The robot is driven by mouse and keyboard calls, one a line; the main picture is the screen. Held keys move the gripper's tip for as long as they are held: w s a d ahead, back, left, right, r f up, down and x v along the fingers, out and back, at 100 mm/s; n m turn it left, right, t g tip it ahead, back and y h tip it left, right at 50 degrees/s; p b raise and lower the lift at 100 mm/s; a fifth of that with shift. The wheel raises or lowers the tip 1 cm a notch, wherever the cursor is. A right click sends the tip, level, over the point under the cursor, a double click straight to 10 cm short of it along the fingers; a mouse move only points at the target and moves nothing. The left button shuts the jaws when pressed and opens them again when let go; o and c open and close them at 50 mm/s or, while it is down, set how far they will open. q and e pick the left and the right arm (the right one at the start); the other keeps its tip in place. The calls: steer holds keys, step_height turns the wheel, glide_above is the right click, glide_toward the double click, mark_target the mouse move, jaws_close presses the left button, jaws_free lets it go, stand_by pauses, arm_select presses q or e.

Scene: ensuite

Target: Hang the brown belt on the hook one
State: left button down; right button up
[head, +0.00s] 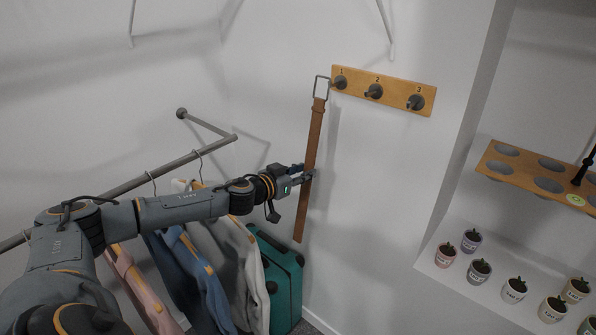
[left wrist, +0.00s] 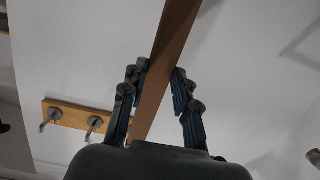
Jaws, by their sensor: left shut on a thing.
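The brown belt (head: 310,150) hangs nearly vertical in the head view, with its square metal buckle (head: 321,87) at the top. The buckle is just left of hook one (head: 340,82) on the wooden rack (head: 392,88); I cannot tell whether they touch. My left gripper (head: 306,176) is shut on the belt around its middle. In the left wrist view the belt (left wrist: 165,75) runs up between the fingers (left wrist: 158,100), and the rack (left wrist: 75,115) shows at the left with two hooks. My right gripper is not in view.

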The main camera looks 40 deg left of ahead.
mark_target(308, 169)
arm_select(q)
steer(key=shift+r+p+x, duration=0.15)
steer(key=shift+p+x, duration=0.15)
steer(key=shift+x, duration=0.45)
steer(key=shift+r+p+x, duration=0.15)
steer(key=shift+p+x, duration=0.1)
steer(key=shift+x, duration=0.5)
steer(key=shift+w+d+f+b, duration=0.1)
steer(key=shift+w+f+b, duration=0.3)
steer(key=shift+w+f, duration=0.55)
